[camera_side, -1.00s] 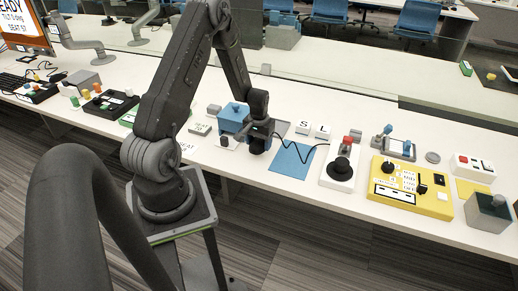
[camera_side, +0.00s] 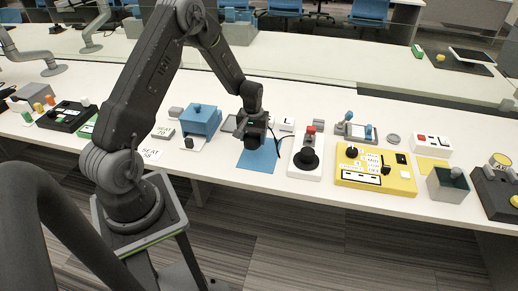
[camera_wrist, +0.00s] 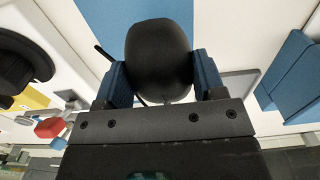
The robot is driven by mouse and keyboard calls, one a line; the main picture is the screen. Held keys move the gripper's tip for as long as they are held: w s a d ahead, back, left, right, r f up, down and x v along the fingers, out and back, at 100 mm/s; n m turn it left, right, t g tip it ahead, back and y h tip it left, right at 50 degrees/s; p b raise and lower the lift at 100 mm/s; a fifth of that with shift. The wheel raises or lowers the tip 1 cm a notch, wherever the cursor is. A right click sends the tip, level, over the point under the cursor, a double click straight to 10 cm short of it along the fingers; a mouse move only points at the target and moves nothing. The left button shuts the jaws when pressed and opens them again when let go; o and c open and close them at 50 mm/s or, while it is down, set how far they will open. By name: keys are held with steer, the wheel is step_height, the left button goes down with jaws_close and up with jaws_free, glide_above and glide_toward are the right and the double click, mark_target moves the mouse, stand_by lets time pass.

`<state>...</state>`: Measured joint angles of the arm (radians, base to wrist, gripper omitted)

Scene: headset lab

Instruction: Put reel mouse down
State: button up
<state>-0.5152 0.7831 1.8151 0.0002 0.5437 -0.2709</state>
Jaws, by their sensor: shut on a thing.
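The reel mouse (camera_wrist: 158,55) is a dark rounded body that fills the middle of the wrist view. My gripper (camera_wrist: 160,80) is shut on it, with a blue-padded finger on each side. In the side view my gripper (camera_side: 254,140) is over the blue mat (camera_side: 258,158), near its upper left part. The mouse is hard to tell from the dark gripper there, and I cannot tell whether it touches the mat. The blue mat also shows in the wrist view (camera_wrist: 130,14), behind the mouse.
Left of the mat is a blue box (camera_side: 200,121). Right of it are a white base with a black knob and red button (camera_side: 305,158) and a yellow panel (camera_side: 375,170). A small white "L" block (camera_side: 286,124) stands behind. The mat's front part is clear.

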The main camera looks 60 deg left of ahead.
mark_target(259, 155)
steer(key=shift+w+d+f, duration=0.6)
steer(key=shift+w+f, duration=0.05)
steer(key=shift+w, duration=0.15)
steer(key=shift+w+d+f, duration=0.1)
steer(key=shift+f, duration=1.95)
steer(key=shift+f, duration=0.1)
steer(key=o, duration=1)
steer(key=shift+c, duration=0.2)
